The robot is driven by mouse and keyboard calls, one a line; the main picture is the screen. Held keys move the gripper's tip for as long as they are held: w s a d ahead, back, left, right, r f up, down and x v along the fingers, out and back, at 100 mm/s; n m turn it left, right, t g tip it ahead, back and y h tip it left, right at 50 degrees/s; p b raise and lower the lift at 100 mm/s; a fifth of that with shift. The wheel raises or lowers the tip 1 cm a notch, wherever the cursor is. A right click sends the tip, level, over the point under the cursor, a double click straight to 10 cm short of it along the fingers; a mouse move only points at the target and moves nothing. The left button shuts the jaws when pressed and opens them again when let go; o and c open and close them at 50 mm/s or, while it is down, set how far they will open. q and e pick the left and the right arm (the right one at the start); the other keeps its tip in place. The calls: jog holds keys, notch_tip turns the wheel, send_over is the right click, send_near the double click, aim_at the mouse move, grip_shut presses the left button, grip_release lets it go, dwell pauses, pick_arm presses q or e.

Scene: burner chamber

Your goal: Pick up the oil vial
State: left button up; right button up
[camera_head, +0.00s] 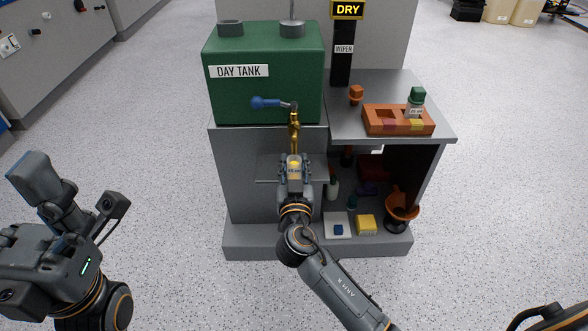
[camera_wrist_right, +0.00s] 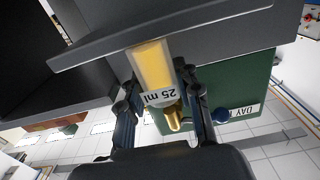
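The oil vial (camera_wrist_right: 152,66) is a clear tube of yellow oil with a "25 ml" label, which reads upside down in the right wrist view. In the head view the vial (camera_head: 294,165) is small, below the brass tap (camera_head: 294,132) at the small grey shelf. My right gripper (camera_head: 293,178) is at the vial, with one finger on each side of it in the wrist view (camera_wrist_right: 158,90). The fingers are very close to the glass; I cannot tell whether they press on it. My left gripper (camera_head: 40,180) is away at the left, apart from everything; its finger opening is unclear.
The green day tank (camera_head: 262,90) with a blue-handled lever (camera_head: 268,102) stands behind. On the right worktop (camera_head: 385,90) are an orange rack (camera_head: 375,122) holding a green-capped vial (camera_head: 416,98), and a wiper post (camera_head: 342,65). A yellow box (camera_head: 366,225) and orange funnel (camera_head: 402,205) are below.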

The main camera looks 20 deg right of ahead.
jog(key=shift+c, duration=1.4)
jog(key=shift+r, duration=0.1)
